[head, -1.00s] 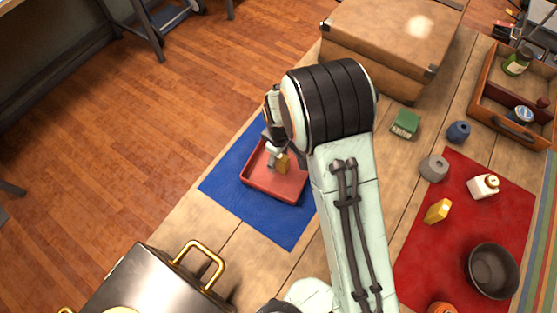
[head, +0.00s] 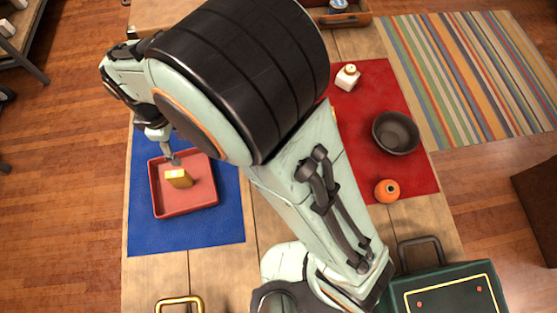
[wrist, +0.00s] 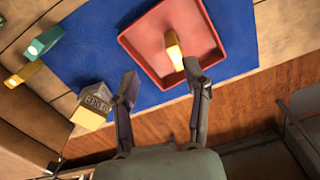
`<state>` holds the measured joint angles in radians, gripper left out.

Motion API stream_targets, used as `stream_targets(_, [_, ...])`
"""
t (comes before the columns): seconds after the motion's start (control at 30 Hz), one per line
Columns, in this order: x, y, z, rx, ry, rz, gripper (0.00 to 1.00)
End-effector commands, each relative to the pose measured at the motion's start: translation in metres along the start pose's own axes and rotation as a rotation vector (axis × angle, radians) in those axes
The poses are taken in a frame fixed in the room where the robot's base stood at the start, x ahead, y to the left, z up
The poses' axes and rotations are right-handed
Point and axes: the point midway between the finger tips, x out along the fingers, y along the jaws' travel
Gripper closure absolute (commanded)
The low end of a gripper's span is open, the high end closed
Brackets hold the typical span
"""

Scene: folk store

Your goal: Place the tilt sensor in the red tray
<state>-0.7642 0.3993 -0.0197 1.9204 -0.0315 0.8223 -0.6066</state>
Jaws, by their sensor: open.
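The red tray (head: 186,211) lies on a blue mat and also shows in the wrist view (wrist: 148,75). A small yellow block (head: 179,178), which looks like the tilt sensor, stands inside the tray on its floor. In the wrist view the block (wrist: 174,50) is between the tray's walls, just beyond my right fingertip. My gripper (wrist: 162,80) is open, with nothing between its fingers. In the head view one finger shows just behind the block; whether it touches the block I cannot tell. My arm hides much of the table middle.
The blue mat (head: 140,238) has free room around the tray. A red mat (head: 358,178) on the right holds a white bottle (head: 347,78), a dark bowl (head: 396,133) and an orange round thing (head: 387,191). In the wrist view, a tan block with dark markings (wrist: 92,108) stands near the left finger.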

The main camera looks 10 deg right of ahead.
Motion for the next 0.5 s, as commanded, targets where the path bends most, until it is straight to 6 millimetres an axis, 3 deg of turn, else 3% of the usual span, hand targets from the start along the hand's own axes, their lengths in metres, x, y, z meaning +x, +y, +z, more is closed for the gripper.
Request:
stream_targets(0.03, [-0.02, 0.009, 0.028, 0.113, 0.012, 0.001, 0.53])
stream_targets(0.13, [-0.054, 0.01, 0.095, 0.388, 0.022, -0.011, 0.53])
stream_targets(0.2, [-0.072, -0.001, 0.14, 0.585, 0.027, -0.019, 0.53])
stream_targets(0.3, [-0.085, -0.026, 0.192, 0.84, 0.035, -0.029, 0.53])
stream_targets(0.4, [-0.089, -0.053, 0.225, 1.046, 0.039, -0.036, 0.53])
stream_targets(0.5, [-0.087, -0.074, 0.242, 1.183, 0.04, -0.041, 0.53])
